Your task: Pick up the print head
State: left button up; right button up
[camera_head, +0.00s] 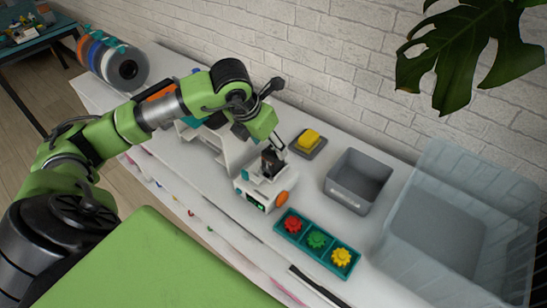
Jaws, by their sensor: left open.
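My left gripper (277,148) comes down from the green arm and is open, with its thin fingers pointing down. Just below the fingertips is a small dark block (270,163), which looks like the print head. It sits on top of a small white machine (252,193) with a dark display and an orange knob. The arm and fingers partly cover this spot, so I cannot tell whether the fingers touch the block. My right gripper is out of view.
A teal tray (299,238) with red, green and yellow gears stands in front. A grey bin (347,195), a yellow block on a dark pad (309,140) and a large clear crate (395,248) are to the right. Filament spools (128,69) stand at the far left. A brick wall runs behind.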

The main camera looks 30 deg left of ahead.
aim_at(272, 151)
pick_arm(q)
jog(key=shift+p+x, duration=0.7)
jog(key=shift+x, duration=0.25)
jog(key=p+x, duration=0.1)
jog(key=x, duration=0.2)
jog(key=shift+w+f, duration=0.2)
jog(key=shift+f, duration=0.15)
jog(key=c, duration=1.2)
jog(key=shift+c, duration=0.7)
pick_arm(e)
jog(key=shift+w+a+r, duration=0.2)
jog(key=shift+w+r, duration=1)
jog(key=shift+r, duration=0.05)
